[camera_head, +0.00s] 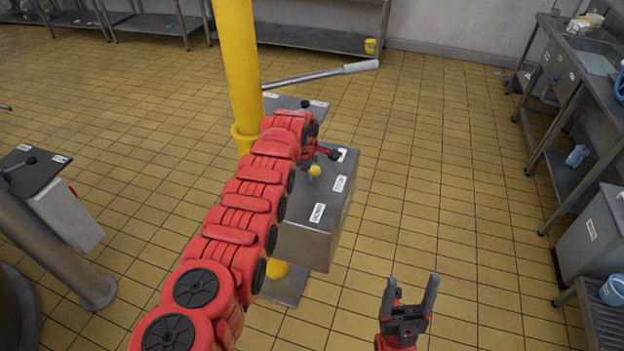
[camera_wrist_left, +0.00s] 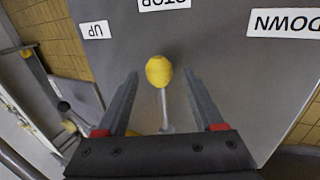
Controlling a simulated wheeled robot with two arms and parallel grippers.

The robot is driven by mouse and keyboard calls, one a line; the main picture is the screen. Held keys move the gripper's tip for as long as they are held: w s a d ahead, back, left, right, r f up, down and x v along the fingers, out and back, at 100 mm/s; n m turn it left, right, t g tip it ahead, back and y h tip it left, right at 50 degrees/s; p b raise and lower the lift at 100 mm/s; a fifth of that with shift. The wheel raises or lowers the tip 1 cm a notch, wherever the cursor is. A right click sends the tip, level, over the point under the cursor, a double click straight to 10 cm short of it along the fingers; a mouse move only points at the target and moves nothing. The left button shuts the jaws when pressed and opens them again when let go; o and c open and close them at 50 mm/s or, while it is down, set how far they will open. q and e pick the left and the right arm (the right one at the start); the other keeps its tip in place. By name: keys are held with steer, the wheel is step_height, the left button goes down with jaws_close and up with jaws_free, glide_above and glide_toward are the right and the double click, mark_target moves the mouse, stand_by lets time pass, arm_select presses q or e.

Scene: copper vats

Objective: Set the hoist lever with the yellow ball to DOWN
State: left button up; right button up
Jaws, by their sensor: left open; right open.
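The hoist lever has a yellow ball (camera_head: 314,170) on a thin metal rod, on top of a grey metal box (camera_head: 305,245). In the left wrist view the yellow ball (camera_wrist_left: 159,70) is in line with the STOP label (camera_wrist_left: 163,4). The UP label (camera_wrist_left: 95,30) is to its left and the DOWN label (camera_wrist_left: 287,23) to its right, all upside down. My left gripper (camera_head: 323,160) is open, its fingers on either side of the lever, with gaps visible. The head view partly hides this gripper behind my arm. My right gripper (camera_head: 412,283) is open and empty, away from the box.
A yellow post (camera_head: 238,75) stands beside the box. A long grey-handled bar (camera_head: 320,74) reaches out behind it. Another lever panel (camera_head: 30,170) is at the left. Steel tables (camera_head: 575,85) line the right side. The tiled floor right of the box is clear.

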arm_select(q)
steer(key=shift+w+f+b, duration=0.15)
steer(key=shift+f+b, duration=0.2)
steer(key=shift+b, duration=0.25)
steer(key=shift+d, duration=0.1)
jaws_close()
stand_by(1.1)
